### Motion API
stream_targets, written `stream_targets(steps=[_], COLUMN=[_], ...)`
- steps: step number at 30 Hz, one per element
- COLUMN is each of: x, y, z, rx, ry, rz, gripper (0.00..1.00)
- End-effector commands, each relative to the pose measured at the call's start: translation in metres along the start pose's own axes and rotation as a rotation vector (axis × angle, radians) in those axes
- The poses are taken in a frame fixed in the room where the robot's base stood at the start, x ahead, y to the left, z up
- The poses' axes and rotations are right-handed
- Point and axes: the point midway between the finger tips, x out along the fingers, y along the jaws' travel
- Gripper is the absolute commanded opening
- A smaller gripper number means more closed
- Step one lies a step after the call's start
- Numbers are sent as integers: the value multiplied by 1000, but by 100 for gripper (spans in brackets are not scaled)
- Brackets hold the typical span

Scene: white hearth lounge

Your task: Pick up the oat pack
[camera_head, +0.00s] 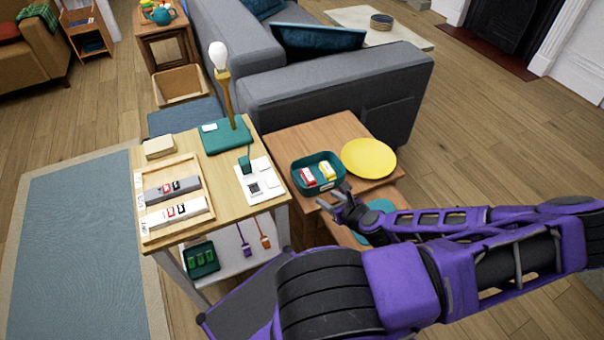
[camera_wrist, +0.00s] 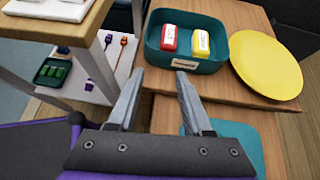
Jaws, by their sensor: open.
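A teal bin (camera_head: 312,187) stands on the low wooden side table and holds a red pack (camera_head: 308,178) and a yellow pack (camera_head: 327,172) side by side. Both packs have white labels, also clear in the wrist view on the red pack (camera_wrist: 169,40) and the yellow pack (camera_wrist: 201,43). I cannot read which one is oat. My gripper (camera_wrist: 160,76) is open and empty, with its fingertips short of the bin's near wall (camera_wrist: 186,64). In the head view my gripper (camera_head: 338,200) is close to the bin's near right side.
A yellow plate (camera_head: 369,158) lies right of the bin on the side table (camera_head: 300,134). A taller work table (camera_head: 190,230) with a lamp (camera_head: 232,110) and a slotted wooden tray (camera_head: 150,212) stands to the left. A grey sofa (camera_head: 300,85) is behind. A teal item (camera_wrist: 238,140) lies lower, beneath my gripper.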

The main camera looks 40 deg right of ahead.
Motion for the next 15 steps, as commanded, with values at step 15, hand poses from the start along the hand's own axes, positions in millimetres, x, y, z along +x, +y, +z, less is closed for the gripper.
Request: stream_targets(steps=[15], x=[43], y=[-14], z=[18], rx=[63], ry=[-74], rz=[-47], gripper=[50])
